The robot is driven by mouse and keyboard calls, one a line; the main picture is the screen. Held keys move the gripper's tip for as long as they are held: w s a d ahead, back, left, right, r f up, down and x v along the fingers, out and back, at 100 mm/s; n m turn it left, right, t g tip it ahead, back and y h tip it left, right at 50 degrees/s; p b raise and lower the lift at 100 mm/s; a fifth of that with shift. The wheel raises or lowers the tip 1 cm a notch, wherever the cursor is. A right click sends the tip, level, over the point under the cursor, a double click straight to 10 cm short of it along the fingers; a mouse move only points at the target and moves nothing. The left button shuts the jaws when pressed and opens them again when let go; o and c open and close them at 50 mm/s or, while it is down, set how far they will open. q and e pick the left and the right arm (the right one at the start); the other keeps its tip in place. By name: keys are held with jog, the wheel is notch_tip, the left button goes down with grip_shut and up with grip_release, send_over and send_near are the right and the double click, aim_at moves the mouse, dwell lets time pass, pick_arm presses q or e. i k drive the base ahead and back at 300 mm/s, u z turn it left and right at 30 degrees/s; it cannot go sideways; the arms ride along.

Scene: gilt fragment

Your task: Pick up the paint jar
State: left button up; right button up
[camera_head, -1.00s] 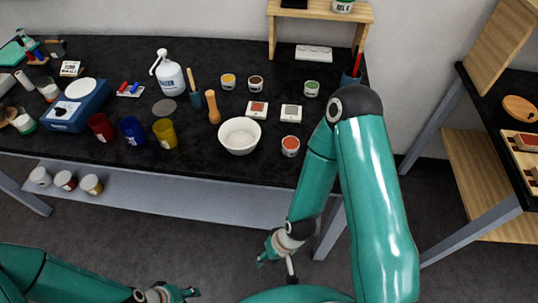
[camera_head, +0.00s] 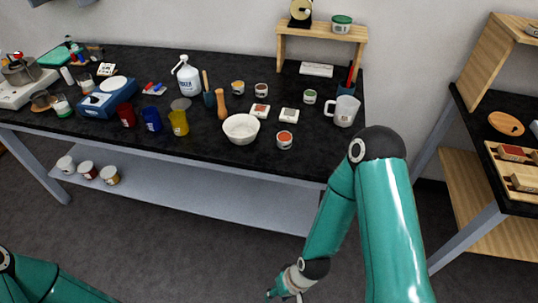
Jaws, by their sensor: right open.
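Several small paint jars stand on the black tabletop (camera_head: 210,160); the frames do not tell which one the task means. One jar with an orange-red top (camera_head: 284,139) stands near the front edge, right of the white bowl (camera_head: 241,128). A green-topped jar (camera_head: 310,97), a yellow-orange one (camera_head: 238,87) and a dark red one (camera_head: 261,91) stand farther back. Another green-lidded jar (camera_head: 341,24) is on the wooden riser. My right gripper (camera_head: 280,295) is low in front of the table, apart from all jars, open and partly cut off. My left gripper is out of view.
Coloured cups (camera_head: 152,120) and a bottle (camera_head: 187,75) stand left of the bowl. More jars (camera_head: 88,170) sit on the lower shelf. A second bench is at right.

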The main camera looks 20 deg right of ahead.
aim_at(284, 138)
jog(key=z, duration=0.2)
jog(key=i, duration=0.6)
jog(key=u, duration=0.35)
jog(key=k, duration=0.6)
jog(key=z, duration=0.3)
jog(key=i, duration=1)
jog(key=u, duration=0.05)
